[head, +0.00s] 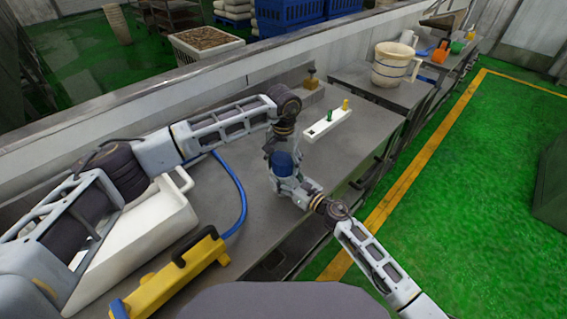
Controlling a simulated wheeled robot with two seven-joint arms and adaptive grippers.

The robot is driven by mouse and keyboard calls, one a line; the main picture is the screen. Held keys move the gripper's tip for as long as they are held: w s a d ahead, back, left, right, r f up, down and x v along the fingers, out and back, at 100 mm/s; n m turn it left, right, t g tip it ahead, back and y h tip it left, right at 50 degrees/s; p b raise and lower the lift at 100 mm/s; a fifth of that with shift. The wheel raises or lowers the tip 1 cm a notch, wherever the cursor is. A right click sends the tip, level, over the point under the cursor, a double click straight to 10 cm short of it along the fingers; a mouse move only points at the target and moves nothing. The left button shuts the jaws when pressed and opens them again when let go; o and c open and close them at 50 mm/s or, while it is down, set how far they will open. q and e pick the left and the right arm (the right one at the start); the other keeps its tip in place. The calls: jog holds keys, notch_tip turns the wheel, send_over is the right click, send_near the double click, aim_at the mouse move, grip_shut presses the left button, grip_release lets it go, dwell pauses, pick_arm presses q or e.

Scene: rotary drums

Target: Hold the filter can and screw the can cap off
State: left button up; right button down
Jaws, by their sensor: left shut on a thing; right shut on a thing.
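The filter can (284,162) shows as a small blue rounded shape above the grey worktop, between my two grippers. My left gripper (282,148) comes down from above and is shut at its top, where the can cap is; the fingers and wrist hide the cap. My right gripper (290,184) reaches in from the lower right and is shut on the can's lower part. The fingers cover much of the can, so the line between can and cap cannot be made out.
A white strip with green and yellow pegs (327,125) lies behind the grippers. A white bucket (392,64) stands farther back. The worktop right of the strip is clear.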

pick_arm(q)
jog(key=n, duration=2.6)
jog(key=shift+n, duration=0.4)
jog(key=n, duration=0.4)
jog(key=shift+r, duration=0.1)
jog(key=n, duration=1.6)
jog(key=shift+w+n, duration=0.1)
jog(key=shift+n, duration=0.3)
jog(key=n, duration=0.6)
